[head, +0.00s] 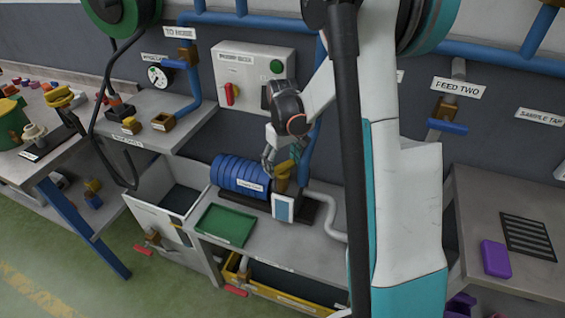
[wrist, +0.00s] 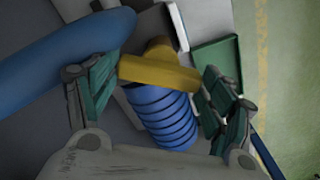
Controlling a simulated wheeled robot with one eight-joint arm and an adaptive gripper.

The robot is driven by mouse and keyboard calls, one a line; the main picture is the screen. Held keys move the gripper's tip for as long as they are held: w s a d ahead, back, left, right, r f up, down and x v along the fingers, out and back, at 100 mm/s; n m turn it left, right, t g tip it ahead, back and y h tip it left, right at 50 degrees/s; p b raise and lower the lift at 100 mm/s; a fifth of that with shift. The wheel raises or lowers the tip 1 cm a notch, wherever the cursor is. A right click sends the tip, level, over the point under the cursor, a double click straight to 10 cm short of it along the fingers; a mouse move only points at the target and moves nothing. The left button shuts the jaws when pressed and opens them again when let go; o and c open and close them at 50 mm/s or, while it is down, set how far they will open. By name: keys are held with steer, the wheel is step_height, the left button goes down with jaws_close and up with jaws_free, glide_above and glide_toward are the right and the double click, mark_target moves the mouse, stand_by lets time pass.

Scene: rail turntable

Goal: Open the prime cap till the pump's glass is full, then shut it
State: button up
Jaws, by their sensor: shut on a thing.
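The pump is a blue ribbed body (head: 238,174) on the middle bench; its ribs also show in the wrist view (wrist: 162,118). A yellow cap with a wide bar (wrist: 160,73) sits on the pump between my finger pads; in the head view, only a little yellow (head: 282,171) shows beside the fingers. My gripper (head: 276,158) is shut on this cap, with green pads at both ends of its bar. A white-framed panel with a blue face (head: 283,208) stands at the pump's front; it looks like the glass, but I cannot read its level.
A white control box (head: 252,80) with a red handle and green button hangs behind. A thick blue pipe (wrist: 60,62) passes close by my left finger.

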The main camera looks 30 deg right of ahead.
mark_target(283, 164)
steer(key=m, duration=0.5)
steer(key=shift+m, duration=0.3)
steer(key=m, duration=0.5)
steer(key=shift+m, duration=0.3)
steer(key=o, duration=1.1)
steer(key=shift+c, duration=0.2)
steer(key=shift+r, duration=0.1)
step_height(283, 164, up, 12)
steer(key=shift+a, duration=0.1)
